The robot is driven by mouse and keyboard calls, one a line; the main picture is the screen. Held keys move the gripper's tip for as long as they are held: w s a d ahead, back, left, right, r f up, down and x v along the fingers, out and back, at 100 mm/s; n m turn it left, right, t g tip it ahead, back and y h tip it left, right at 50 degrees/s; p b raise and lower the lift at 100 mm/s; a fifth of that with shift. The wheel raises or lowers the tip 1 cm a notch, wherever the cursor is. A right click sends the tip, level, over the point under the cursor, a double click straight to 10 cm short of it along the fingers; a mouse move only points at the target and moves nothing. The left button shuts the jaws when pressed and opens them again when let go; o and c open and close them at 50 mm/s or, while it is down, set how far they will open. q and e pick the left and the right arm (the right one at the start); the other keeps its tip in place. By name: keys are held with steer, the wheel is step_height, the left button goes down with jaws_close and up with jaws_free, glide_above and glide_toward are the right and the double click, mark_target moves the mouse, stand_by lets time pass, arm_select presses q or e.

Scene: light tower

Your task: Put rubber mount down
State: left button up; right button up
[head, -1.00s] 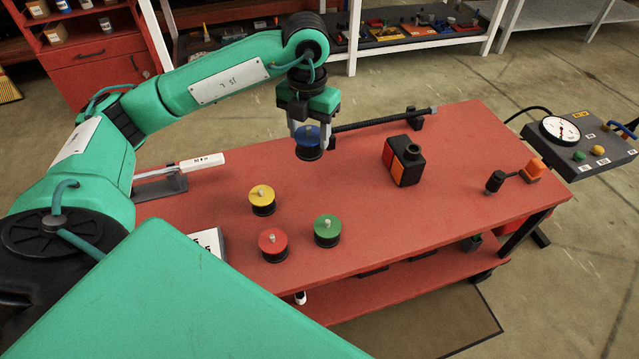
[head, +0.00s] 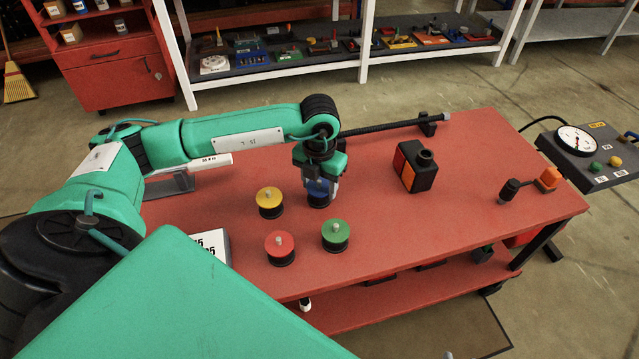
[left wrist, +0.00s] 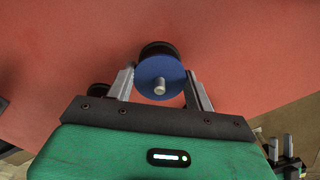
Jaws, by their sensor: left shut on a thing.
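A rubber mount with a blue top, a black body and a metal stud (left wrist: 160,78) is between the fingers of my left gripper (left wrist: 160,90). In the head view the blue mount (head: 318,188) is at or just above the red table, partly hidden by my left gripper (head: 318,182). Whether it touches the table I cannot tell for sure. Three similar mounts stand upright on the table: yellow (head: 269,198), red (head: 280,244) and green (head: 335,233).
The red table (head: 450,220) has free room in the middle and front right. A gauge box (head: 590,150) stands off the right end.

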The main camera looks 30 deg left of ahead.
mark_target(319, 181)
arm_select(q)
steer(key=shift+f, duration=0.1)
steer(key=o, duration=1.1)
arm_select(e)
steer(key=shift+a, duration=0.15)
arm_select(q)
steer(key=shift+r, duration=0.2)
step_height(319, 181, up, 12)
steer(key=shift+f+p, duration=0.1)
steer(key=shift+p, duration=0.75)
arm_select(e)
steer(key=d+g, duration=0.1)
steer(key=d, duration=0.1)
steer(key=s+d+g+h, duration=0.1)
steer(key=shift+s+d+h, duration=0.2)
steer(key=shift+d+h, duration=0.1)
steer(key=shift+d, duration=0.05)
